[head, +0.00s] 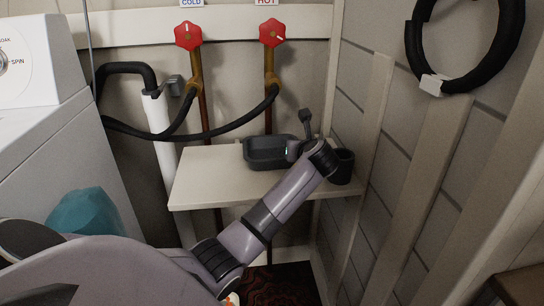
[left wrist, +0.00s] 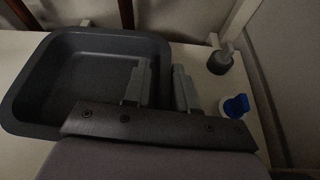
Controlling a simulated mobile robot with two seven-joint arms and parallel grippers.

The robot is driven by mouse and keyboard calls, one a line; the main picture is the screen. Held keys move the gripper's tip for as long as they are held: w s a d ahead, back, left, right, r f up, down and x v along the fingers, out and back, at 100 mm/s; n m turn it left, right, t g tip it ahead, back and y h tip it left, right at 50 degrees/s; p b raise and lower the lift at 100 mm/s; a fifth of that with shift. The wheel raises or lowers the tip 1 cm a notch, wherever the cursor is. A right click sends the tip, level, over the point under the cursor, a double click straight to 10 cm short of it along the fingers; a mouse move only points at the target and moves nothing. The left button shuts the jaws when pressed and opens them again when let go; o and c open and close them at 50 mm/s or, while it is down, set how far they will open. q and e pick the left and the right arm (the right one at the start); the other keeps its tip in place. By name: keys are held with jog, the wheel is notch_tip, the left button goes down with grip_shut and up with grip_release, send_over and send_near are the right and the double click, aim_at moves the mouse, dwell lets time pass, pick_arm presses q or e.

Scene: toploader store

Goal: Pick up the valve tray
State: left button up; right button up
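The valve tray, a dark grey rectangular open tray (head: 262,152), lies on a pale shelf below the two red taps. It also fills the left of the left wrist view (left wrist: 25,95), and looks empty where I see inside. My left arm reaches to the tray's right end, and its gripper (head: 295,150) is partly hidden by the wrist there. In the left wrist view, my left gripper's fingers (left wrist: 162,82) are apart, one on each side of the tray's right wall. I cannot tell whether they touch it. My right gripper is not in view.
The pale shelf (head: 195,180) has free room left of the tray. A small grey bottle (left wrist: 221,60) and a blue-and-white object (left wrist: 236,105) stand right of the fingers. A panelled wall (head: 365,150) closes the right side.

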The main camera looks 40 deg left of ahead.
pick_arm(q)
grip_shut()
jog(key=shift+r, duration=0.1)
notch_tip(320, 180, up, 4)
jog(key=shift+r+p, duration=0.1)
jog(key=shift+p, duration=0.85)
notch_tip(320, 180, up, 5)
jog(key=shift+r+p, duration=0.15)
jog(key=shift+p, duration=0.75)
jog(key=shift+r, duration=0.2)
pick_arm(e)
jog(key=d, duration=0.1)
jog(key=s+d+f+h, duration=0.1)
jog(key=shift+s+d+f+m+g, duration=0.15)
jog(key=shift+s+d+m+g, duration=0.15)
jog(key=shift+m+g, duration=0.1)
